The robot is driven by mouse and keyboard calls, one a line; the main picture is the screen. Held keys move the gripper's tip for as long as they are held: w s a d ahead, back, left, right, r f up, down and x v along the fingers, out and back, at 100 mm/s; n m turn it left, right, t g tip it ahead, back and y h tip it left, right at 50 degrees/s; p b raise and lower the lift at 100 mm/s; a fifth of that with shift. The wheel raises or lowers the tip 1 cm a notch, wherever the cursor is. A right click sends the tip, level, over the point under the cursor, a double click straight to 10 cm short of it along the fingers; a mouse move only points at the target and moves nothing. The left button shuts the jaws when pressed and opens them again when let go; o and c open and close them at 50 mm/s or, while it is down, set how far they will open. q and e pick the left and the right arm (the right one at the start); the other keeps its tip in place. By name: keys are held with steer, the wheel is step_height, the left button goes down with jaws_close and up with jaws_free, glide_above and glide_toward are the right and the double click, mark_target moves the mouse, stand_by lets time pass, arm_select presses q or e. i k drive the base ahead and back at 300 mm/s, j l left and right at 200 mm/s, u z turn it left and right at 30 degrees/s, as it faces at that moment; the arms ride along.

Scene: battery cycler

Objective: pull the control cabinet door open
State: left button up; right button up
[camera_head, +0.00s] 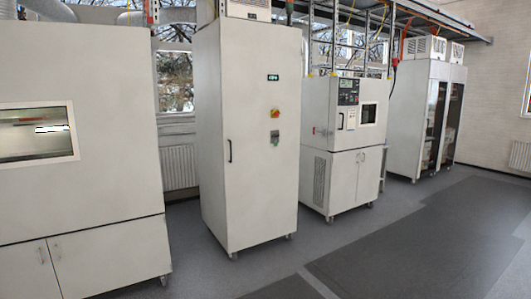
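The control cabinet (262,120) is a tall white box on casters in the middle of the head view. Its door (255,180) faces me and looks shut. A dark vertical handle (229,151) sits on the left side of the door, at about mid height. On the right part of the door are a small display (273,77), a red and yellow switch (275,113) and a grey lock or socket (275,137). Neither of my grippers shows in this view.
A large white chamber (85,190) with a window stands at the left. A smaller test chamber (345,140) stands right of the cabinet, and glass-fronted cabinets (428,115) stand further right. The grey floor (410,255) in front and to the right is clear.

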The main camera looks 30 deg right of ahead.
mark_target(261, 178)
steer(key=i+l+z, duration=0.3)
steer(key=i, duration=0.25)
steer(key=i+l+z, duration=0.3)
steer(key=i, duration=0.3)
steer(key=i+z, duration=0.3)
steer(key=i, duration=0.3)
steer(key=i+u, duration=0.15)
steer(key=i, duration=0.35)
steer(key=i+l+u, duration=0.15)
steer(key=i, duration=0.35)
steer(key=i+l+u, duration=0.15)
steer(key=i, duration=0.35)
